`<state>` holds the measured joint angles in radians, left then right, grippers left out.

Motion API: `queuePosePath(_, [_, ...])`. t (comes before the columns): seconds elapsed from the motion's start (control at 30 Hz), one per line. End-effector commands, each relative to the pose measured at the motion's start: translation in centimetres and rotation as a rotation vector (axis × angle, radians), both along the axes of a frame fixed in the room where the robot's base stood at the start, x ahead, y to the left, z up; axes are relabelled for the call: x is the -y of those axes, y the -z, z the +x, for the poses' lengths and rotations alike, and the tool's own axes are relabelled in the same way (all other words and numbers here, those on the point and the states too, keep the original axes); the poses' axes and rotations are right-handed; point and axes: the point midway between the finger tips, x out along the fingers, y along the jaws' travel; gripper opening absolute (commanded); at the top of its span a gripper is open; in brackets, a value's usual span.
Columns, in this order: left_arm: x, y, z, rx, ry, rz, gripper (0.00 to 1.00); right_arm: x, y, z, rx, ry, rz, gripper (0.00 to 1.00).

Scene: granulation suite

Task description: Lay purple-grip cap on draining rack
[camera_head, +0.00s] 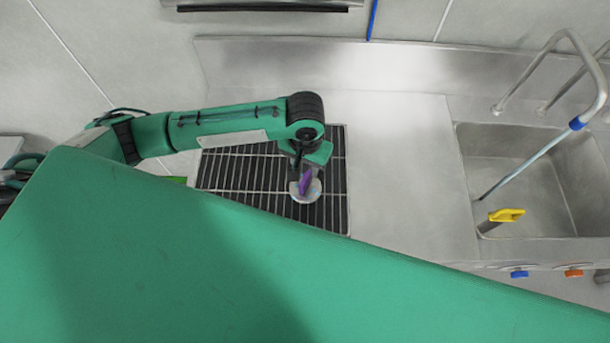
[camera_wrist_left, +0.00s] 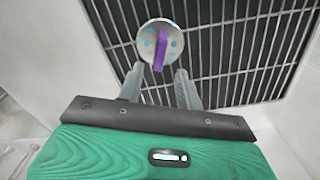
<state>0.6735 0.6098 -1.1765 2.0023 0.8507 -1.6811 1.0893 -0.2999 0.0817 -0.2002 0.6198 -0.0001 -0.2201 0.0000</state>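The cap (camera_head: 312,192) is a round, pale metal disc with a raised purple grip and light-blue spots. It appears to lie on the draining rack (camera_head: 236,172), a dark slatted grid set in the steel counter. In the left wrist view the cap (camera_wrist_left: 147,52) is just beyond the fingertips, over the rack bars (camera_wrist_left: 240,40). My left gripper (camera_head: 302,172) is above the cap. Its two fingers (camera_wrist_left: 159,70) are spread, with a gap on each side of the purple grip's near end. My right gripper is not in view.
Bare steel counter (camera_head: 405,160) lies right of the rack. Further right is a sink (camera_head: 540,190) with a yellow-handled tool (camera_head: 506,215) and a tap pipe (camera_head: 570,40). A backsplash (camera_head: 350,62) runs behind. A large green surface covers the foreground.

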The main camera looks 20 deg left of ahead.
Motion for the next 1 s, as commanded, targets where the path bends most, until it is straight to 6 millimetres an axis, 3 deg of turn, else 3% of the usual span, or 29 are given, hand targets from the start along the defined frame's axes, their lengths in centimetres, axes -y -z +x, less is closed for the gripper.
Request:
queuePosePath(0.1, [0.0,-2.0,0.0,0.003,0.001,-0.001,0.36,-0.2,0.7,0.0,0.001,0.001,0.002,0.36])
queuePosePath(0.3, [0.0,-3.9,0.0,0.0,0.001,0.0,0.36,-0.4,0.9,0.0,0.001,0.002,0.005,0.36])
queuePosePath(1.0, [0.0,-4.2,-0.1,-0.001,0.0,0.0,0.36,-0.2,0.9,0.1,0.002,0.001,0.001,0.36])
